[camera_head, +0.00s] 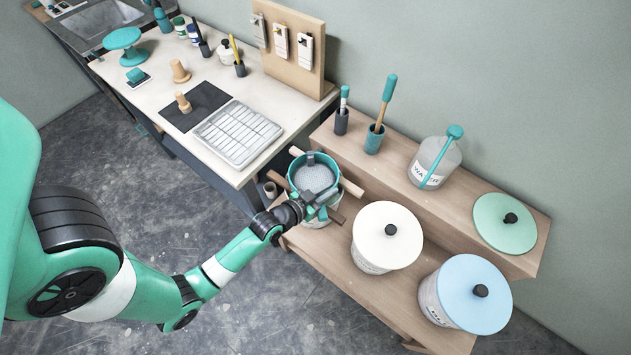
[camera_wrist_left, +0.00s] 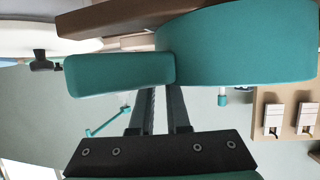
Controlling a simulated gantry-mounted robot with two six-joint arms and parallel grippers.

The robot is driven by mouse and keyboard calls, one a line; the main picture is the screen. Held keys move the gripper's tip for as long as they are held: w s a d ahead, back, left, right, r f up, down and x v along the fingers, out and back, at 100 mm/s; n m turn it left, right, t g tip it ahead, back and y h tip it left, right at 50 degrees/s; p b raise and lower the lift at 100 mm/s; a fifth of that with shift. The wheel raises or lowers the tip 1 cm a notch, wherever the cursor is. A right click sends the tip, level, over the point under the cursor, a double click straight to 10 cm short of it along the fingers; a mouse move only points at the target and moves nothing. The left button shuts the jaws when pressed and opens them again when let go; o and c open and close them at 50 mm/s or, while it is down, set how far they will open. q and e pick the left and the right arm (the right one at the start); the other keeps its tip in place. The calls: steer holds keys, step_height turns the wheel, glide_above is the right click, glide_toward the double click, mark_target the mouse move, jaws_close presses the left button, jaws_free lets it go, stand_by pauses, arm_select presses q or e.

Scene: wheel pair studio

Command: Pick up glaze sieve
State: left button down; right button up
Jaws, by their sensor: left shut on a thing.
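The glaze sieve (camera_head: 314,172) is a teal ring with a grey mesh, at the middle of the head view. It sits over a pale bucket (camera_head: 318,222) among wooden sticks (camera_head: 349,187); I cannot tell whether it rests on them. My left gripper (camera_head: 312,208) reaches it from the lower left and is shut on its teal handle. In the left wrist view the sieve's teal wall (camera_wrist_left: 235,48) and handle (camera_wrist_left: 118,75) fill the upper part, with the dark fingers (camera_wrist_left: 164,100) against the handle. My right gripper is not in view.
A white-lidded bucket (camera_head: 388,236) and a blue-lidded bucket (camera_head: 474,294) stand right of the sieve. A water jar (camera_head: 436,165), brush cups (camera_head: 374,140) and a green lid (camera_head: 504,222) are on the raised shelf behind. A worktable (camera_head: 250,100) stands at the left.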

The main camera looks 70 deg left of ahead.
arm_select(q)
steer(key=shift+f, duration=0.1)
stand_by(0.8)
steer(key=shift+s+r, duration=0.1)
steer(key=shift+r, duration=0.55)
step_height(320, 180, up, 2)
steer(key=shift+r+p, duration=0.1)
steer(key=shift+p, duration=0.3)
steer(key=s+d+r, duration=0.2)
steer(key=r, duration=0.1)
steer(key=s+d+r, duration=0.1)
steer(key=r, duration=0.1)
steer(key=shift+s+p, duration=0.15)
steer(key=shift+p, duration=0.2)
steer(key=w+d+v, duration=0.1)
steer(key=d+v, duration=0.1)
steer(key=v, duration=0.8)
steer(key=shift+r+b, duration=0.45)
steer(key=shift+w+d, duration=0.1)
steer(key=shift+d, duration=0.05)
